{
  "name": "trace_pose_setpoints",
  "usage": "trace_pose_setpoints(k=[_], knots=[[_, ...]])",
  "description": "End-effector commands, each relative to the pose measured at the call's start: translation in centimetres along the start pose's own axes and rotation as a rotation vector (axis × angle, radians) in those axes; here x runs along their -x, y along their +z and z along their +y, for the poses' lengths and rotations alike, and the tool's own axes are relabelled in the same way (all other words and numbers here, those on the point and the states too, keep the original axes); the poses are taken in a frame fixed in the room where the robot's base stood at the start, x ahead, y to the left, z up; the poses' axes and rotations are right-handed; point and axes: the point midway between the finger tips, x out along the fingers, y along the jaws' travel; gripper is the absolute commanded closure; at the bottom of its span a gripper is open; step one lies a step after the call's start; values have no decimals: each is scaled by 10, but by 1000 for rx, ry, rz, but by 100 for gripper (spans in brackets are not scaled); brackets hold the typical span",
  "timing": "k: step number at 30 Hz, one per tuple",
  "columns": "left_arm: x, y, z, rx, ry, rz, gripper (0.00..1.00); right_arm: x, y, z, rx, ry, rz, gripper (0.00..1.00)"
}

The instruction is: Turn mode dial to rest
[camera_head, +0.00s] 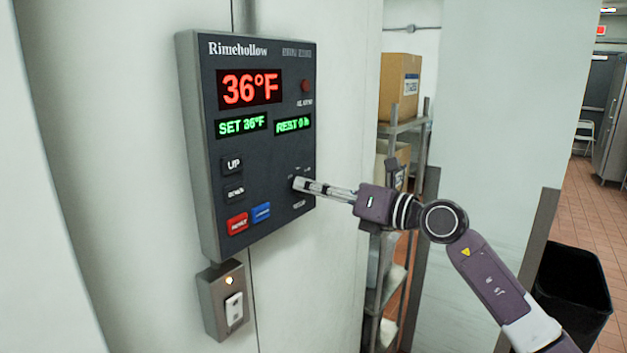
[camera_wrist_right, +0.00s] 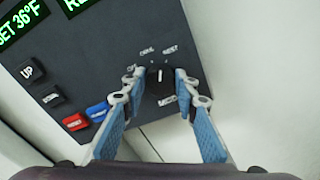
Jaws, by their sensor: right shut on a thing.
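The control panel (camera_head: 262,160) is dark grey and mounted on the wall, with a red 36°F display and green lines reading SET 36°F and REST 0 h. The mode dial (camera_wrist_right: 159,77) is a small black knob with a white pointer mark, under labels along an arc; the rightmost label looks like REST. The pointer appears roughly toward the middle label. My right gripper (camera_wrist_right: 158,84) is shut on the dial, a finger on each side; in the head view the gripper (camera_head: 300,185) hides the dial. My left gripper is not in view.
UP and DOWN buttons (camera_head: 233,193), a red button (camera_head: 237,223) and a blue button (camera_head: 261,212) sit left of the dial. A light switch box (camera_head: 226,302) is below the panel. Shelving with boxes (camera_head: 400,88) and a black bin (camera_head: 573,290) stand to the right.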

Motion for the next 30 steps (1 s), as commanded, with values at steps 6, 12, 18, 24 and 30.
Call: trace_pose_setpoints(k=[6, 12, 18, 24, 30], knots=[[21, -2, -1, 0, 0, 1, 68, 0, 4, 0, -157, -2, 0, 96], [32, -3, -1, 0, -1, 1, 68, 0, 2, 0, -257, -1, 0, 96], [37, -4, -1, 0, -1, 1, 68, 0, 1, -1, -308, -1, -1, 96], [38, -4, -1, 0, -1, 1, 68, 0, 1, -2, -324, -1, -2, 96], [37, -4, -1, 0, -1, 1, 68, 0, 0, -2, -325, -1, -2, 96]])
